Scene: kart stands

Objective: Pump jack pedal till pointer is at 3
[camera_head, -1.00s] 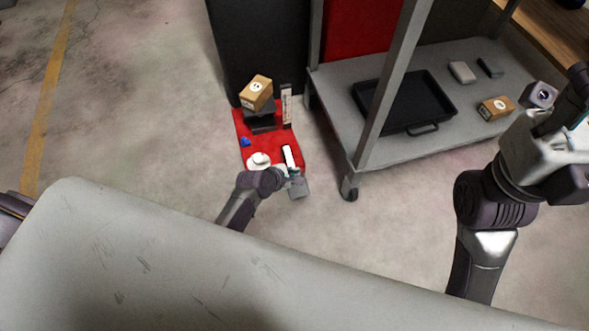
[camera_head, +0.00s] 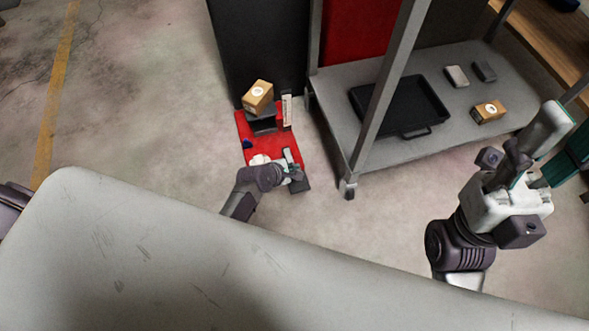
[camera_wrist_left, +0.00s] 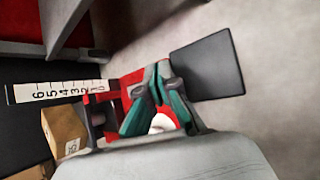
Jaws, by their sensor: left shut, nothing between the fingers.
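The jack is a red base (camera_head: 285,140) on the floor, with a black square pedal (camera_head: 300,185) at its near end. A white upright scale (camera_head: 287,107) stands beside the box. In the left wrist view the scale (camera_wrist_left: 55,90) reads 0 to 6, with 0 nearest the red frame; I cannot clearly make out the pointer. My left gripper (camera_head: 289,171) is shut and empty, just beside the pedal. Its teal fingers (camera_wrist_left: 160,105) lie left of the pedal (camera_wrist_left: 207,68) in the wrist view; contact is unclear. My right gripper (camera_head: 545,160) is raised at the right, its opening unclear.
A cardboard box (camera_head: 258,96) sits on the jack's lift. A grey cart shelf (camera_head: 455,120) on wheels stands right of the jack, holding a black tray (camera_head: 425,98), a small box (camera_head: 488,112) and two small blocks. Bare floor lies left of the jack.

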